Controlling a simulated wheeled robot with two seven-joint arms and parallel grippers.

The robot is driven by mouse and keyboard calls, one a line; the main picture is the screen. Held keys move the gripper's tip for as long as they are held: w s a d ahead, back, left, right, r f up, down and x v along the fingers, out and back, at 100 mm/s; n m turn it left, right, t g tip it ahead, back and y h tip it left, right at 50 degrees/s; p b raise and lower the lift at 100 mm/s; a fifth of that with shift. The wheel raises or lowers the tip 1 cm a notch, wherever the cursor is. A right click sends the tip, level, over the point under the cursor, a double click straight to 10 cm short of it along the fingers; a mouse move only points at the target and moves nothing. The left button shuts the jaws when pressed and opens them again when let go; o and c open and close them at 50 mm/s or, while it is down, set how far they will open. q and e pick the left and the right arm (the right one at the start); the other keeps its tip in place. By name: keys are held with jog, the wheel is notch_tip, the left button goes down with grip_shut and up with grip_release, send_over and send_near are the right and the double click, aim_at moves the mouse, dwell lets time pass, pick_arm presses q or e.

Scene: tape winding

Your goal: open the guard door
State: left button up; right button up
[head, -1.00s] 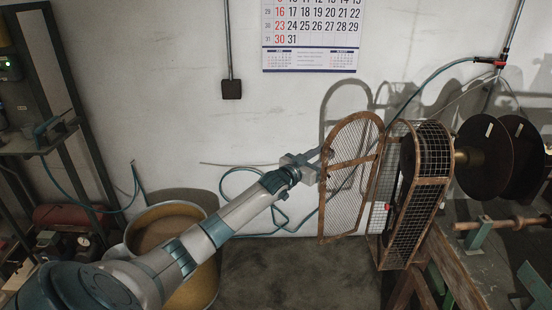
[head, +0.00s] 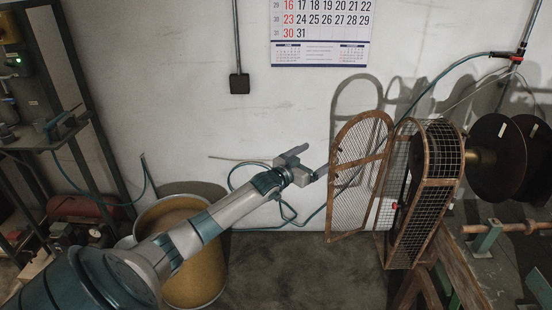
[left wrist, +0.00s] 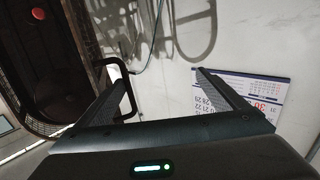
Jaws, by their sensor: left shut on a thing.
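The guard door (head: 358,165) is a mesh panel in a rusty frame. It stands swung out to the left of the mesh guard (head: 438,195), with a gap between its free side and the guard. My left gripper (head: 309,164) is at the door's left edge. My right gripper is not in view.
A large yellow drum (head: 185,275) stands below my left arm. Dark reels (head: 497,158) are right of the guard. A hose (head: 245,172) hangs along the wall behind the gripper. A calendar (head: 320,30) is on the wall.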

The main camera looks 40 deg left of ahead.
pick_arm(q)
jog(key=shift+o, duration=0.9)
jog(key=shift+s+a+f, duration=0.15)
jog(key=shift+s+a, duration=0.25)
jog(key=shift+a, duration=0.2)
jog(key=shift+s+a+f, duration=0.1)
jog(key=shift+s+a, duration=0.3)
jog(key=shift+a, duration=0.15)
jog(key=shift+s+a+r+p, duration=0.25)
jog(key=shift+s+a+p, duration=0.1)
jog(key=shift+s+a, duration=0.7)
jog(key=c, duration=1.7)
jog(key=shift+o, duration=0.2)
jog(key=shift+s, duration=0.4)
jog(key=shift+p, duration=0.3)
jog(key=s+a+p, duration=0.2)
jog(key=s+a, duration=0.3)
jog(key=s, duration=0.2)
jog(key=shift+a, duration=0.15)
